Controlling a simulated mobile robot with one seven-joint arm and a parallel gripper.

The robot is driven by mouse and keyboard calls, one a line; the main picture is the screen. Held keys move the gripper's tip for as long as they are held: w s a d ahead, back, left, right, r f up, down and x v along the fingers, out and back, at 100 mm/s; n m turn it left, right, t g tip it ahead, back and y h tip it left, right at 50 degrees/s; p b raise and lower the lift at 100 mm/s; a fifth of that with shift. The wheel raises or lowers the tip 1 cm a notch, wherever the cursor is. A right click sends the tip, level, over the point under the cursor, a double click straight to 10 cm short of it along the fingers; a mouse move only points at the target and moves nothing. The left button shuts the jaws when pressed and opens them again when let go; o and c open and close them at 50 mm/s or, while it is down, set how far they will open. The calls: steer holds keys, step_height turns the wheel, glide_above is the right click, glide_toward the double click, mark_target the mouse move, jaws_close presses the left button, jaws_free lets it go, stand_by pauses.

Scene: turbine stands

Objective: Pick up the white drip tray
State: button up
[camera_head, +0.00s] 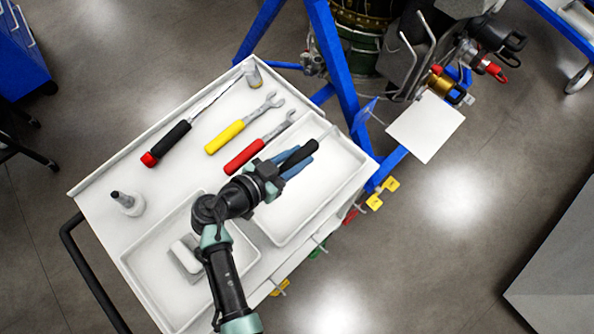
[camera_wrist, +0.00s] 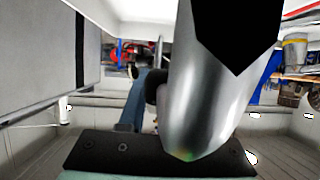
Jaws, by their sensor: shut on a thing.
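Two shallow white trays are set in the white cart top: a right one (camera_head: 318,205) under my gripper and a lower-left one (camera_head: 150,262). I cannot tell which is the drip tray. My gripper (camera_head: 298,160), with blue fingers, is above the right tray, shut on a black-handled tool (camera_head: 300,154) with a thin tip pointing up and right. The fingers also show in the wrist view (camera_wrist: 140,100), partly hidden by a large silver and black shape close to the camera. My arm covers part of both trays.
A black and red tool (camera_head: 167,143), a yellow wrench (camera_head: 228,134) and a red wrench (camera_head: 252,151) lie left of the gripper. A small bottle (camera_head: 126,203) stands at the left. A flat white square (camera_head: 425,126) is beside the blue turbine stand (camera_head: 335,65).

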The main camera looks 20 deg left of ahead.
jaws_close()
steer(key=shift+r, duration=0.1)
stand_by(0.9)
steer(key=shift+r, duration=0.1)
step_height(320, 180, up, 10)
steer(key=shift+f+b, duration=0.1)
steer(key=shift+b, duration=0.3)
stand_by(0.3)
steer(key=shift+o, duration=1.5)
jaws_free()
jaws_close()
